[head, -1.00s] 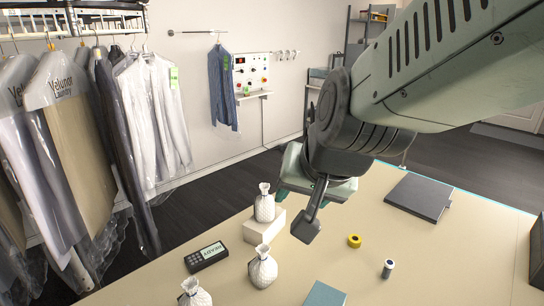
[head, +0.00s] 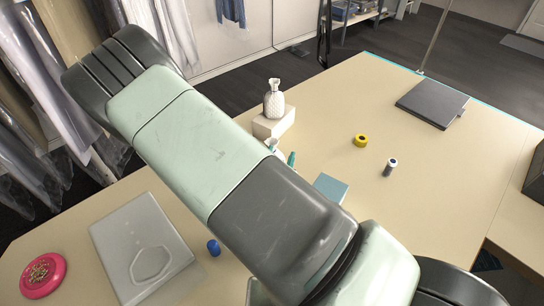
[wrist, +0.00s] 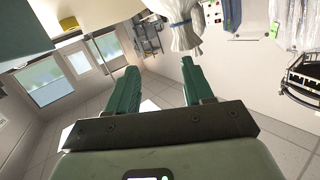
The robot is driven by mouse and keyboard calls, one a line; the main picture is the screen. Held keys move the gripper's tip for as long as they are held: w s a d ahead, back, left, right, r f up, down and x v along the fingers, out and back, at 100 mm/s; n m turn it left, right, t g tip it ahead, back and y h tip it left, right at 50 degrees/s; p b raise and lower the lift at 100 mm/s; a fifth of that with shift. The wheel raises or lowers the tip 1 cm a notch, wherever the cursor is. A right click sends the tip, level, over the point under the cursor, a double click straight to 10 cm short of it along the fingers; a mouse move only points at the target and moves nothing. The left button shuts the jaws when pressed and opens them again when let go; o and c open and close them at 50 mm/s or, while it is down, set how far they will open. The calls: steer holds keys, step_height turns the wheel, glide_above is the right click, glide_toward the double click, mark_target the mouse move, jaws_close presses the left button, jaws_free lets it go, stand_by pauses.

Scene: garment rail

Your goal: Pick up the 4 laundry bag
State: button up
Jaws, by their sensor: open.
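Several white, quilted laundry bags with tied necks were on the table. One laundry bag (head: 274,104) stands upright on a pale box (head: 273,123) at the table's far side. A second laundry bag (head: 271,145) stands in front of the box, mostly hidden behind my arm. I cannot read a number on either. My gripper (wrist: 160,66) is open and empty, with two green fingers. In the wrist view a white bag (wrist: 184,32) hangs at the top, just beyond the right finger and not between the fingers. In the head view only a teal fingertip shows, beside the second bag.
A blue box (head: 331,188), a yellow tape roll (head: 361,141) and a small spool (head: 389,168) lie right of my arm. A dark flat case (head: 432,104) lies farther right. A pink pin dish (head: 43,275), clear packet (head: 140,250) and blue cylinder (head: 213,247) are left.

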steer(key=s+a+f+n+t+y, duration=0.2)
steer(key=s+f+n+y, duration=0.1)
steer(key=s+n+y, duration=0.1)
steer(key=w, duration=1.1)
steer(key=shift+a, duration=0.25)
steer(key=shift+c, duration=0.4)
jaws_close()
